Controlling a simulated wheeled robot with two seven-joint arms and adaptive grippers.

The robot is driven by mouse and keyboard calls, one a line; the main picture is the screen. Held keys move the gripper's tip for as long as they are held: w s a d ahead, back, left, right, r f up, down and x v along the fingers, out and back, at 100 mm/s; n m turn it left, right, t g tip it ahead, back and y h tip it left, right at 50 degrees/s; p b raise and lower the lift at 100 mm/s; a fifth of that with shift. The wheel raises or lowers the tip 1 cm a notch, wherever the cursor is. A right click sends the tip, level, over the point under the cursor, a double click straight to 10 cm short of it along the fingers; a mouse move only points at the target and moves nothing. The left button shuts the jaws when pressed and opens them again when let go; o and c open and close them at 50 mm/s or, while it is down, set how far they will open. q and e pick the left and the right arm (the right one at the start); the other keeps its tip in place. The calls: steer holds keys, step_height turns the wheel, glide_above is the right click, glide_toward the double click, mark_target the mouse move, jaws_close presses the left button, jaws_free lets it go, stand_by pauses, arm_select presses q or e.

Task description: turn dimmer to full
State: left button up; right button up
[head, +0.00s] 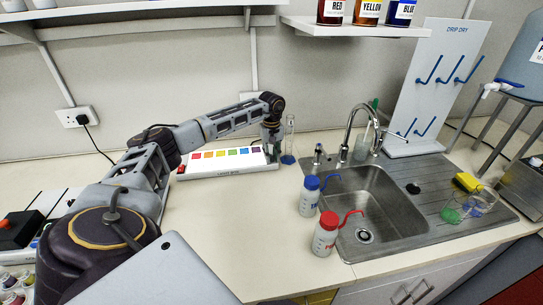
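A white light box (225,171) with a row of coloured squares lies on the bench near the wall, its panel bright. A small red part (181,169) is at its left end. My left arm reaches across above the box. My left gripper (271,152) points down at the right end of the box. I cannot tell whether it touches anything there or whether its fingers are open. No dimmer knob shows clearly; that end of the box is partly hidden by the gripper. My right gripper is not in view.
A glass cylinder with a blue base (288,158) stands just right of my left gripper. Blue-capped (310,198) and red-capped (325,236) wash bottles stand left of the sink (372,192). Bare bench (240,225) lies in front of the box.

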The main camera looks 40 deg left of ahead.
mark_target(272, 156)
arm_select(q)
steer(key=o, duration=0.3)
steer(key=shift+r, duration=6)
steer(key=shift+f, duration=0.1)
